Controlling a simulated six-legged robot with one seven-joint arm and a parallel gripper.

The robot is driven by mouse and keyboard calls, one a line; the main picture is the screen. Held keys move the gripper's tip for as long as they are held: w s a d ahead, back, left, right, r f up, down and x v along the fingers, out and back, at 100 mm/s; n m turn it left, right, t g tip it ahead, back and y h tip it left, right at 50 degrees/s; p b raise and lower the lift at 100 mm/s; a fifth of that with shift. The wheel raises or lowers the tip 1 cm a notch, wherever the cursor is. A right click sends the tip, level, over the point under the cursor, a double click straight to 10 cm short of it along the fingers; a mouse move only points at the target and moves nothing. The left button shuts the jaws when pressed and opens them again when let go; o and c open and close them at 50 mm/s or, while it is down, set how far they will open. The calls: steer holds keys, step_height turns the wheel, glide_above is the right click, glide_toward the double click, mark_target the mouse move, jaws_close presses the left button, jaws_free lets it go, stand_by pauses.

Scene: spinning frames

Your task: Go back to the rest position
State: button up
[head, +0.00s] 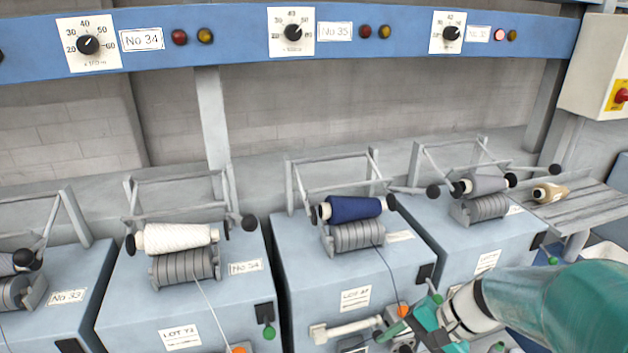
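My teal arm comes in from the lower right.
A white package (178,238) sits on the No 34 unit, a grey one (488,184) on the right unit. A tan cone (549,192) lies on a slatted shelf (585,205). A blue beam with dials (355,35) runs above. One right-hand lamp (499,35) looks lit.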

steer(key=s+r+n+t+h, duration=0.5)
steer(key=s+r+n+h, duration=0.1)
steer(key=r, duration=0.5)
steer(key=shift+a+r+n+h, duration=0.2)
steer(key=shift+r+n+h, duration=0.2)
steer(key=shift+n+h, duration=0.4)
